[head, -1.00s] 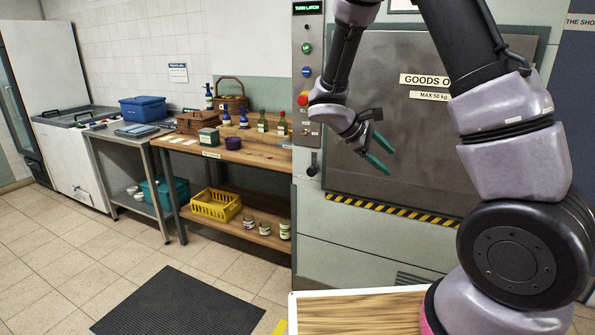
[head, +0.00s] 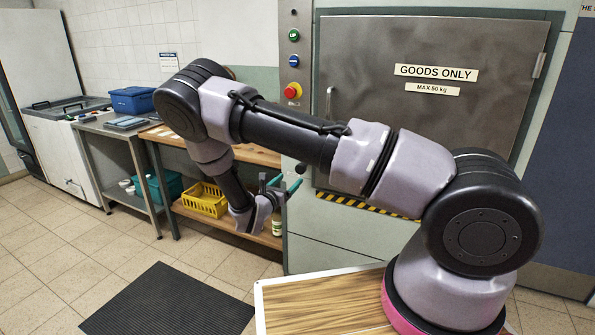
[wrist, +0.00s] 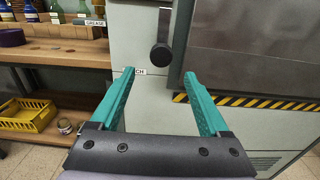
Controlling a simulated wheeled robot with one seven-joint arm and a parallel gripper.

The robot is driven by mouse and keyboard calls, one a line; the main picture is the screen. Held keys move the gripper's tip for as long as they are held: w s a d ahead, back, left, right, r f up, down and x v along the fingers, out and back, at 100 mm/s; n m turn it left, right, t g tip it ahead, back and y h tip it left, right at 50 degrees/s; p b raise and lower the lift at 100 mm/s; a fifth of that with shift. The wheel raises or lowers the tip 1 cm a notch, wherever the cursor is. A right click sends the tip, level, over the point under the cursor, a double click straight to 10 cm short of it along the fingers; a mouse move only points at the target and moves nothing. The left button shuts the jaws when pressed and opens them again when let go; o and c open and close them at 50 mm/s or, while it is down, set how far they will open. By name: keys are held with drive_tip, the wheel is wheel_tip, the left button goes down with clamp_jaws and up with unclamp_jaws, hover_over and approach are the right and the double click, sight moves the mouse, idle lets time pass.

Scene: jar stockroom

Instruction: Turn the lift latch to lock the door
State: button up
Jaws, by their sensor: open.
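The lift latch (wrist: 160,52) is a black lever hanging straight down with a round knob at its lower end, on the pale lift front left of the door. In the head view the latch knob (head: 300,167) shows just beyond my gripper (head: 283,185). In the wrist view my gripper (wrist: 158,75) is open and empty; its teal fingers point at the latch, with the knob a little ahead, between the tips. A finger covers part of the latch label (wrist: 139,71). The grey lift door (head: 430,125), marked "GOODS ONLY", looks closed.
A control panel with a red button (head: 292,91) is above the latch. A wooden workbench (head: 257,155) stands left of the lift, with a yellow basket (head: 205,200) on its lower shelf. Striped hazard tape (wrist: 260,102) runs below the door. The floor around the black mat (head: 170,305) is clear.

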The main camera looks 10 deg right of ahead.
drive_tip(key=x, duration=0.9)
drive_tip(key=shift+d, duration=0.15)
clamp_jaws()
idle(1.0)
